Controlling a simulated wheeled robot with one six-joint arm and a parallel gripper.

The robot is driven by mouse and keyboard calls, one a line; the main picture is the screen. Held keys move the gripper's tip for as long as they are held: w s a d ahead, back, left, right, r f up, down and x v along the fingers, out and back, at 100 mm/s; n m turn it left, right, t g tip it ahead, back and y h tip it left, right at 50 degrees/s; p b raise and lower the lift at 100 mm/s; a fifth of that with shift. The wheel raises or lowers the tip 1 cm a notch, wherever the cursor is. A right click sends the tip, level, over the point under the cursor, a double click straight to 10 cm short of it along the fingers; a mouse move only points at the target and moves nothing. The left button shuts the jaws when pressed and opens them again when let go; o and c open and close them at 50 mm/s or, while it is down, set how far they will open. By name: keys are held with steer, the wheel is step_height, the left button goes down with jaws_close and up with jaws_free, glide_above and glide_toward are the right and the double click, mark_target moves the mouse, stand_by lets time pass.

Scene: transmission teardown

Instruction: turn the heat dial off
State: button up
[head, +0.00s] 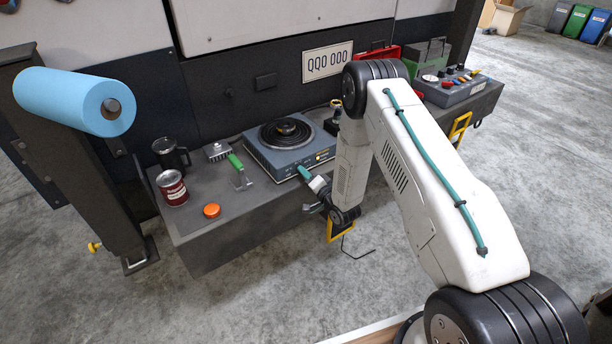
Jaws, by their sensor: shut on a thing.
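The hot plate (264,157) is a blue-grey box on the dark bench, with a round black burner (287,133) on top. A black ring-shaped part sits on the burner. My gripper (301,169) reaches the front face of the hot plate from the right and front. Its teal and white end is against the panel where the heat dial is. The gripper is shut on the dial, which its own end hides. The dial's setting cannot be read. Small light markings show on the panel to the right of the gripper.
On the bench (230,219), left of the hot plate, are a green-handled scraper (238,168), an orange cap (211,211), a red can (172,187) and a black mug (170,154). A control box (452,90) with knobs stands at right. A blue roll (70,99) hangs at left.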

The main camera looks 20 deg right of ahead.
steer(key=shift+s+a+f+n, duration=0.1)
steer(key=shift+n, duration=7.45)
steer(key=shift+s+f+n, duration=0.1)
steer(key=shift+n, duration=7.45)
steer(key=o, duration=0.9)
steer(key=shift+o, duration=0.3)
steer(key=shift+w, duration=0.1)
steer(key=shift+r, duration=0.1)
